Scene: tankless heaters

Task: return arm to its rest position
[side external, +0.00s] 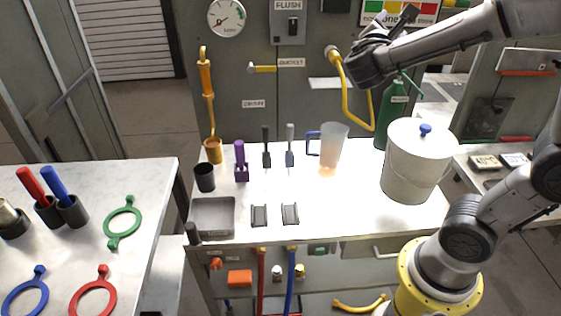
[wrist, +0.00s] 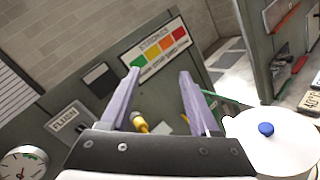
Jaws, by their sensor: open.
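My gripper (wrist: 160,76) is open in the wrist view, its two pale purple fingers apart with nothing between them. Beyond them are a grey panel and a coloured sign (wrist: 158,50). In the side external view my arm reaches in from the top right, raised above the white counter (side external: 285,190). The gripper end there is dark and partly hidden by the wrist, close in the picture to the sign (side external: 398,18) at the top. It appears clear of the things on the counter.
A white lidded bucket (side external: 412,170) with a blue knob stands at the counter's right, beside a green bottle (side external: 388,128). A translucent jug (side external: 331,148), purple holder (side external: 241,165) and grey tray (side external: 212,216) stand further left. A yellow hose (side external: 346,90) hangs below the arm.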

